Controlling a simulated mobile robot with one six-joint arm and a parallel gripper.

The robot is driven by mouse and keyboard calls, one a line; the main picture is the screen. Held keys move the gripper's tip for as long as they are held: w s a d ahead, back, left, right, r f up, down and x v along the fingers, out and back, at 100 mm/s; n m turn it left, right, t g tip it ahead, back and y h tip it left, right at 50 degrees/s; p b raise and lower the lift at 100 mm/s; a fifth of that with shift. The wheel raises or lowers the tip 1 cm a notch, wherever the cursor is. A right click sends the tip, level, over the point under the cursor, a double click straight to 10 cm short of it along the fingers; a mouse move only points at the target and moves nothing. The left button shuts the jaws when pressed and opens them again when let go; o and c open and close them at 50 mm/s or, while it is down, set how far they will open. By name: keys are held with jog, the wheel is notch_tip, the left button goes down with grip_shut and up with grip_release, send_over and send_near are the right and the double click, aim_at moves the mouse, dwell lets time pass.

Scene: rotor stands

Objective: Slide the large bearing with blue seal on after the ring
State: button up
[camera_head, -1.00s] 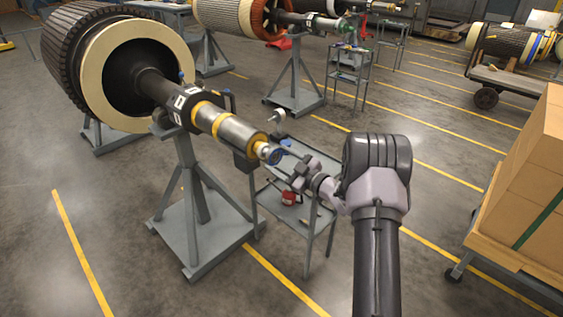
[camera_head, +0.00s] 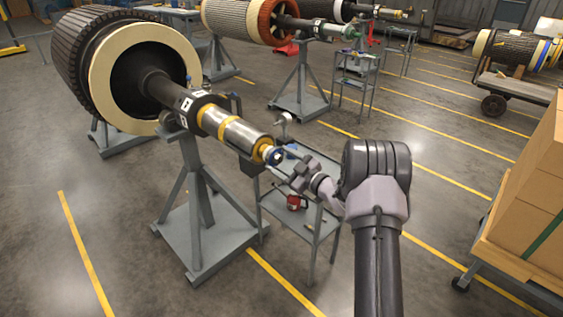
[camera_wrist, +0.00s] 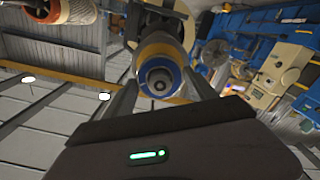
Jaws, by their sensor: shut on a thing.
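The large bearing with blue seal (camera_head: 274,156) is at the near end of the rotor shaft (camera_head: 230,130). In the wrist view its blue seal (camera_wrist: 176,75) faces me, with the round metal shaft end (camera_wrist: 159,80) showing in its middle. My gripper (camera_head: 283,157) is shut on the bearing from the right. Its two fingers lie either side of it in the wrist view (camera_wrist: 160,84). A yellow band (camera_wrist: 160,48) shows on the shaft just behind the seal. I cannot tell how far along the shaft the bearing sits, nor make out the ring clearly.
A grey stand (camera_head: 197,190) bears the shaft. A small grey shelf cart (camera_head: 315,222) with a red item (camera_head: 296,202) stands below my gripper. Stacked boxes (camera_head: 535,190) on a trolley stand at the right. The floor at front left is clear.

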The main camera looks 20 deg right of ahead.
jog(key=shift+w+a+b, duration=0.15)
jog(key=shift+w+b, duration=0.2)
jog(key=shift+b, duration=0.1)
dwell(0.4)
jog(key=o, duration=1.5)
jog(key=shift+c, duration=0.2)
jog(key=shift+o, duration=0.4)
jog(key=shift+o, duration=0.7)
jog(key=v, duration=0.9)
